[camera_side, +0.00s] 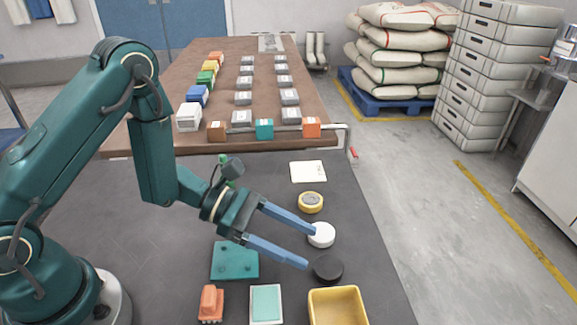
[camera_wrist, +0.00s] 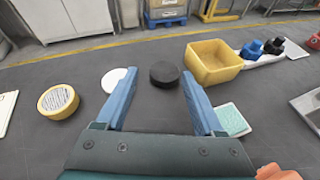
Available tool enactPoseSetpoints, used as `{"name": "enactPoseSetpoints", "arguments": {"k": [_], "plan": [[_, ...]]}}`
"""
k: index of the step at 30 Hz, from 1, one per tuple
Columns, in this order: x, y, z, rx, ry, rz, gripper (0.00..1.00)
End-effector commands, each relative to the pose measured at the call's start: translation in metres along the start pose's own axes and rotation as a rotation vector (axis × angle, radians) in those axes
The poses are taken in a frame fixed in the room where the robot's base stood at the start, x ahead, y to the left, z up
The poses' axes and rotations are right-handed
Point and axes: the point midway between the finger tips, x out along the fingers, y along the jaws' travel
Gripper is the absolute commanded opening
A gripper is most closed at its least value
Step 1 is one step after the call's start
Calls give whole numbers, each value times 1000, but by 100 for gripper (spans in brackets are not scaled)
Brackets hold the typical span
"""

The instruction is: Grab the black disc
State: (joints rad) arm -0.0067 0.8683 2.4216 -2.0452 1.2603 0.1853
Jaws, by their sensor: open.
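The black disc (camera_side: 327,268) lies flat on the dark table, between the white disc (camera_side: 321,235) and the yellow bin (camera_side: 337,306). In the wrist view the black disc (camera_wrist: 164,73) shows ahead of my gripper, between the lines of its two blue fingers. My gripper (camera_side: 310,247) is open and empty, with its fingers spread and pointing toward the discs. In the wrist view my gripper (camera_wrist: 160,84) shows nothing held. The left finger partly covers the white disc (camera_wrist: 112,80).
A yellow ring-like piece (camera_side: 311,202) and a paper card (camera_side: 308,171) lie behind the white disc. A teal plate (camera_side: 235,260), an orange piece (camera_side: 211,303) and a mint-topped block (camera_side: 266,304) are in front. A long brown table (camera_side: 215,110) holds several boxes behind.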

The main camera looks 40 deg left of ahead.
Motion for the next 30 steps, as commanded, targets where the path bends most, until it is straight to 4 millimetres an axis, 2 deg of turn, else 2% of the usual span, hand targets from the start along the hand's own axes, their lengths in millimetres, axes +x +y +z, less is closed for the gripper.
{"name": "enactPoseSetpoints", "arguments": {"k": [1, 4, 18, 29, 30], "plan": [[1, -4, -7, -21, 10, -10, 70], [4, -7, -13, -37, 17, -18, 70], [48, -9, -14, -35, 19, -23, 70], [53, -9, -14, -36, 19, -20, 70], [53, -9, -14, -36, 19, -20, 54]]}}
